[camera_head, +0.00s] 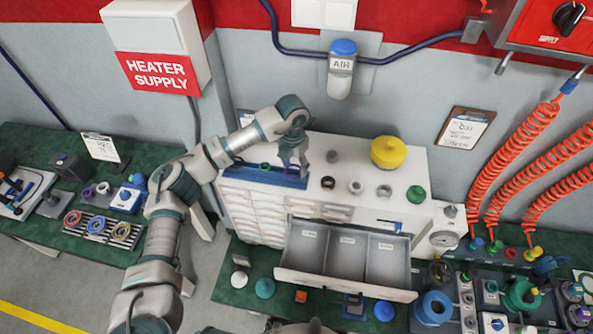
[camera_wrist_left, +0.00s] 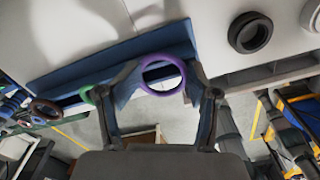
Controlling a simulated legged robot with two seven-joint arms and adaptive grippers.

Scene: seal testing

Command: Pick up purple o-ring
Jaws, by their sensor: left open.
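The purple o-ring (camera_wrist_left: 144,82) stands up in a slot of a blue rack (camera_wrist_left: 100,62) in the left wrist view. The rack also shows in the head view (camera_head: 262,179), on the white cabinet top. My left gripper (camera_head: 293,170) points down at the right end of the rack. In the left wrist view its two fingers (camera_wrist_left: 161,80) are spread, one on each side of the purple ring, with no clear grip on it. In the head view the gripper hides the ring. My right gripper does not show.
A green ring (camera_wrist_left: 87,94) and a brown ring (camera_wrist_left: 45,111) stand farther along the rack. An open, divided drawer (camera_head: 345,255) juts out below.

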